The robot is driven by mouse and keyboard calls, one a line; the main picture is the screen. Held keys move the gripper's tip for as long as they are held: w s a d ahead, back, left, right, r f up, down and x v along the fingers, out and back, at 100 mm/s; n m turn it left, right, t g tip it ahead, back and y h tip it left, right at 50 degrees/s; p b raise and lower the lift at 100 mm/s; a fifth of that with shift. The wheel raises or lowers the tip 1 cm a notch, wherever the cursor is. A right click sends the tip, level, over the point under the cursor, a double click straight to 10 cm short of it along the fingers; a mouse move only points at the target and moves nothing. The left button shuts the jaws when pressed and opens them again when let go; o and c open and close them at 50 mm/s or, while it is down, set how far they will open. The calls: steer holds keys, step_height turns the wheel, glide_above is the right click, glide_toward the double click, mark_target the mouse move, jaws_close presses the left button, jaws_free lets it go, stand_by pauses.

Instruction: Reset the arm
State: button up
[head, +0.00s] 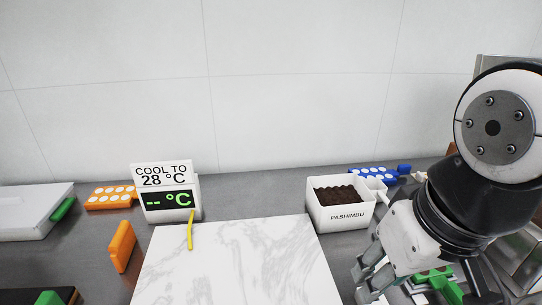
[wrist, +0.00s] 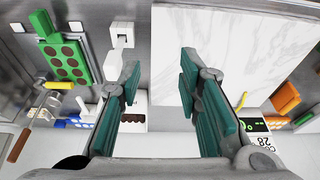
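My arm (head: 440,215) stands at the right of the head view, with my gripper (head: 368,278) low, in front of the white PASHIMBU box and by the right edge of the marble slab. In the wrist view my gripper (wrist: 160,72) has its two green-padded fingers spread wide apart. Nothing shows between them. The tips are partly cut off or hidden by my arm in the head view.
The marble slab (head: 235,265) fills the front middle. Behind it stand the PASHIMBU box (head: 340,214) of dark pieces and a display reading "COOL TO 28 °C" (head: 166,190). A yellow stick (head: 190,231) is by the display. A green mould (wrist: 70,60) lies beside my gripper.

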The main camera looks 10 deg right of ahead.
steer(key=shift+t, duration=0.5)
step_height(320, 180, up, 5)
steer(key=p, duration=0.4)
steer(key=shift+s, duration=0.1)
stand_by(0.4)
